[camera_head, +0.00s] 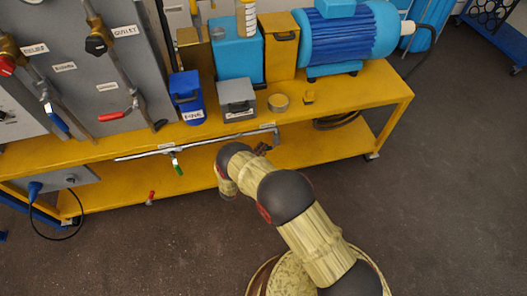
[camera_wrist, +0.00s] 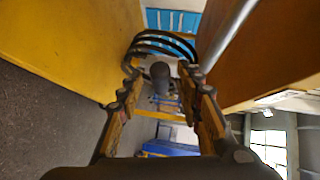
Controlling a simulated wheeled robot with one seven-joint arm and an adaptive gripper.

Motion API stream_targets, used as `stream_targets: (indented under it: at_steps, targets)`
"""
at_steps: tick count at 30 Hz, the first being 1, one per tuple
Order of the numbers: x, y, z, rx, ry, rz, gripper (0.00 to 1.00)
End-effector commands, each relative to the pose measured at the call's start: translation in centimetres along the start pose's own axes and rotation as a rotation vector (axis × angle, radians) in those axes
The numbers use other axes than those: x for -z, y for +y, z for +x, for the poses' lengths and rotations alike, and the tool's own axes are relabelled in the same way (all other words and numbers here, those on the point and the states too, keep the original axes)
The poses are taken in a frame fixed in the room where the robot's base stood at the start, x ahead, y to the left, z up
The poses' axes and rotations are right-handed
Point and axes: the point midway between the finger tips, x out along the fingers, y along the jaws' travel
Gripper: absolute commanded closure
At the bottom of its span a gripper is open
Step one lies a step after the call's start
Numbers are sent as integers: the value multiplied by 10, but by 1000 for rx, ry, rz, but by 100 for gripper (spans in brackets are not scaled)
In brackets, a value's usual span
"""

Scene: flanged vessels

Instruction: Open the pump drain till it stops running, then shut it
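A thin metal pipe (camera_head: 222,140) runs under the front edge of the bench top, with a green-handled valve (camera_head: 175,163) hanging from it beside a small white label. A red-handled fitting (camera_head: 150,198) sits lower, by the bottom shelf edge. Which one is the pump drain I cannot read. My gripper (camera_head: 263,149) is at the bench front near the pipe's right end, partly hidden by my wrist. In the wrist view my gripper (camera_wrist: 160,72) is open, with nothing visibly held. A metal pipe (camera_wrist: 228,35) passes beside the right finger. The drain's flow is not visible.
The blue pump motor (camera_head: 350,35) stands on the yellow bench (camera_head: 365,93). A black hose coil (camera_head: 337,121) lies on the lower shelf. The floor right of the bench is clear.

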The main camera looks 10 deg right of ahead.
Motion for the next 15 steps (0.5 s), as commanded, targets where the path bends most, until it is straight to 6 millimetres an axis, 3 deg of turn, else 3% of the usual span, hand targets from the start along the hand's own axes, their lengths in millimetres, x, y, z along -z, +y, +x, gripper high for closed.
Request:
stream_targets:
  at_steps: [6, 15]
  targets:
    - [0, 0, 15, 0, 0, -1, 64]
    - [0, -1, 16, 0, -1, -1, 67]
